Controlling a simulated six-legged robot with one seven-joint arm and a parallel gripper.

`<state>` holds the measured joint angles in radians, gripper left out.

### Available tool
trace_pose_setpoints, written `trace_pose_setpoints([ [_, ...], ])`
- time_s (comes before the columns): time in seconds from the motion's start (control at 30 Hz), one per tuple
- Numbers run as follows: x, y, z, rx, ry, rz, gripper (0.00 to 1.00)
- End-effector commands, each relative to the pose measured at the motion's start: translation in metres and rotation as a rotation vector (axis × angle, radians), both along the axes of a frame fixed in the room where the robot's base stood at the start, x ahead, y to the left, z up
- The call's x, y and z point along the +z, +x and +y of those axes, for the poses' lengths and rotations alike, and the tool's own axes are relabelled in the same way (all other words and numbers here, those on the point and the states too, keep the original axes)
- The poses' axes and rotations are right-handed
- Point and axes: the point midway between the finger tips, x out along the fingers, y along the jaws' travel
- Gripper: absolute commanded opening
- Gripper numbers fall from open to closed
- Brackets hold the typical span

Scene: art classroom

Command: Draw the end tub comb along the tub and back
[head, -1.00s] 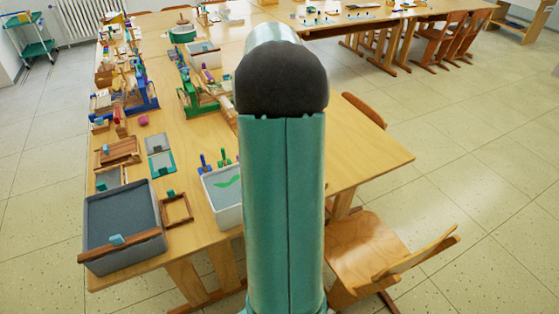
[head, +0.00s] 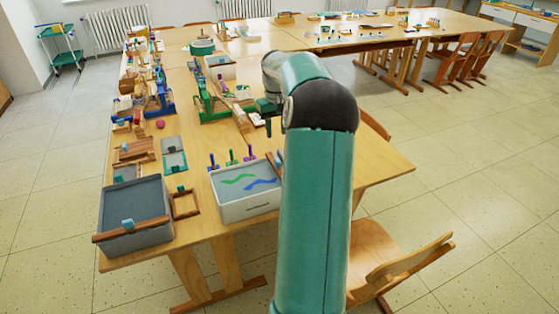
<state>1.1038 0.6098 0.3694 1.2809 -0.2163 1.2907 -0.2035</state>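A grey tub (head: 112,205) stands at the near left end of the table. Its comb, a wooden bar with a light blue grip (head: 128,224), lies across the tub's near end. A white tub (head: 236,208) with green and blue wavy streaks on its surface stands to the right. A brown bar with a light blue part (head: 275,158) shows at its right end, partly hidden by my arm. My gripper (head: 275,127) hangs beyond the white tub, partly behind my arm, well away from the grey tub's comb. Its opening is not clear.
A small wooden frame (head: 185,203) lies between the tubs. Several coloured upright tools (head: 232,157) stand behind the white tub. Grey panels (head: 174,155), wooden blocks and a green stand (head: 215,105) fill the table farther back. A chair (head: 375,260) stands at the right.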

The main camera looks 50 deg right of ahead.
Motion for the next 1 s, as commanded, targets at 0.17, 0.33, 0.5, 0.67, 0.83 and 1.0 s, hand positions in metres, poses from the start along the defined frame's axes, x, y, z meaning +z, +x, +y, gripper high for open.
trace_pose_setpoints([
  [0.17, -0.033, 0.000, -0.001, -0.002, 0.002, 0.002, 0.35],
  [0.33, -0.066, 0.000, -0.002, -0.003, 0.002, 0.001, 0.35],
  [0.5, -0.098, -0.001, -0.002, -0.003, 0.001, 0.000, 0.35],
  [0.67, -0.118, -0.003, -0.002, -0.005, 0.000, 0.000, 0.35],
  [0.83, -0.125, -0.004, -0.002, -0.004, -0.003, -0.001, 0.35],
  [1.0, -0.125, -0.004, -0.002, -0.004, -0.003, -0.001, 0.35],
])
